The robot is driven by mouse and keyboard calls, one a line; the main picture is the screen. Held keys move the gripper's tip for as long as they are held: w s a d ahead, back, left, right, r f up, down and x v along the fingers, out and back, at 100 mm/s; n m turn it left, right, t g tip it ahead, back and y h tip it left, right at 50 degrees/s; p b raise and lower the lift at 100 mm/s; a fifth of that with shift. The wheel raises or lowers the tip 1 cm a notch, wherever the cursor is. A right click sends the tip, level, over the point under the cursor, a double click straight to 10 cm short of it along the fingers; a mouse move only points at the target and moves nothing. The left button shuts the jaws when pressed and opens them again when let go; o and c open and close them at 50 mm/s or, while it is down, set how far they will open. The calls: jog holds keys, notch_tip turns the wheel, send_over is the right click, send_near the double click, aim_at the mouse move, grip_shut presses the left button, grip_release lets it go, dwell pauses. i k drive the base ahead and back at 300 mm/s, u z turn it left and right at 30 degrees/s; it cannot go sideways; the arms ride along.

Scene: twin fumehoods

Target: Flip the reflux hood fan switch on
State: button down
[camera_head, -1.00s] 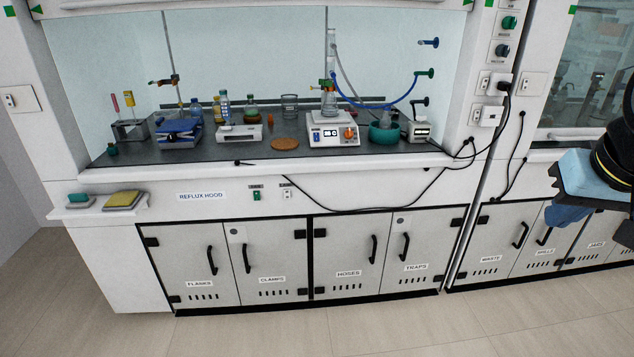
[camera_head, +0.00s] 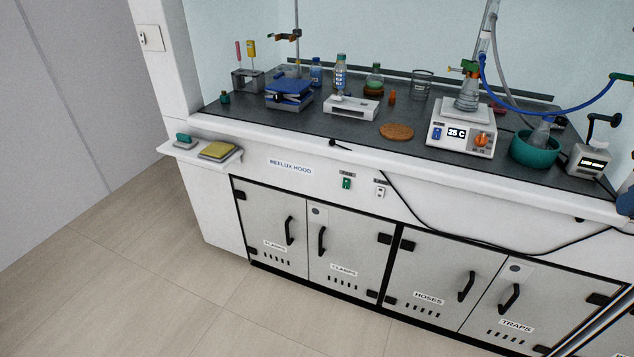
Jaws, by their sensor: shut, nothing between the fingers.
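The reflux hood's front panel carries the label REFLUX HOOD (camera_head: 290,167). To its right sit two small switches, a green rocker switch (camera_head: 346,184) and a white one (camera_head: 380,192), each under a small dark label. The labels are too small to read surely, so I cannot tell which is the fan switch, nor whether either is on. My gripper's fingers are not in view. Only a small blue part at the right edge, likely of my arm, shows, well away from the switches.
A black cable (camera_head: 430,225) hangs across the panel right of the switches. A hotplate (camera_head: 462,150) and glassware stand on the worktop. The floor (camera_head: 130,260) in front and left is clear.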

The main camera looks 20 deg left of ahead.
aim_at(346, 181)
jog(key=u, duration=0.1)
jog(key=i, duration=0.5)
jog(key=u, duration=0.5)
jog(key=k, duration=0.9)
jog(key=u, duration=0.2)
jog(key=i, duration=0.9)
jog(key=z, duration=0.1)
